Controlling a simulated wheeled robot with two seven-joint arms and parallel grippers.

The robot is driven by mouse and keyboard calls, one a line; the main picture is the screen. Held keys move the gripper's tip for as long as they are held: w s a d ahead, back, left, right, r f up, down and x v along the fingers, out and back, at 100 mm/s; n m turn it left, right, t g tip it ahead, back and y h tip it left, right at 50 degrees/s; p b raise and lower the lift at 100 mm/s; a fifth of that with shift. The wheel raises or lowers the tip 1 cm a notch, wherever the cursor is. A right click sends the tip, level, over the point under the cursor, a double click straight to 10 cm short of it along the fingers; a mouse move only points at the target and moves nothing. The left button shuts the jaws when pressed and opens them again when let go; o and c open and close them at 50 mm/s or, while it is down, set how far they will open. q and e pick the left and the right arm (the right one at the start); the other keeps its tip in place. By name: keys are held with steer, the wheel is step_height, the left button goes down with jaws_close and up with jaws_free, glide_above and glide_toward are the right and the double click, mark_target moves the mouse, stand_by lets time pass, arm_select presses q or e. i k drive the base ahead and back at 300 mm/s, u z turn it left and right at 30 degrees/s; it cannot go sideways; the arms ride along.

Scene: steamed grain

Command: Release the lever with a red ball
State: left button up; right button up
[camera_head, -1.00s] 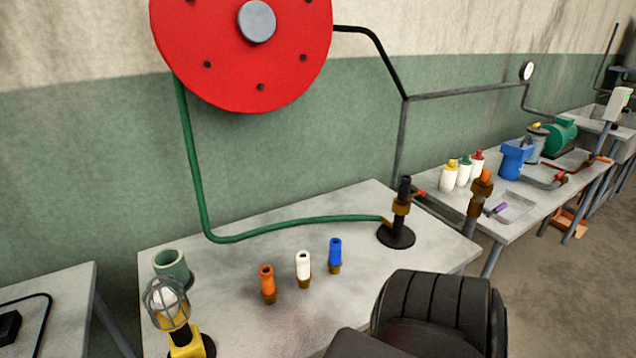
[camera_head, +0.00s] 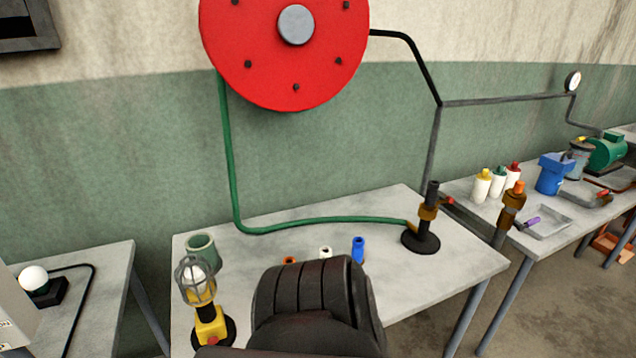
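No lever with a clear red ball can be made out. A small red part (camera_head: 448,200) shows beside the black stand (camera_head: 421,240) with a brown collar, at the right back of the middle table; its shape is too small to tell. Another small red part (camera_head: 606,198) is on the right table. A red spot also shows on the yellow base (camera_head: 210,328) of the caged lamp. Neither gripper is in view. A black ribbed part of my own arm covers the front middle of the table and partly hides the bottles there.
The middle table (camera_head: 455,265) holds a green cup (camera_head: 202,250) and orange, white and blue bottles (camera_head: 358,248). A green hose (camera_head: 230,160) runs from the red wall disc (camera_head: 285,75) to the stand. A globe lamp (camera_head: 34,280) stands on the left table.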

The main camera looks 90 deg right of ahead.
mark_target(448, 200)
steer(key=z, duration=0.05)
steer(key=k, duration=0.85)
steer(key=z, duration=1.75)
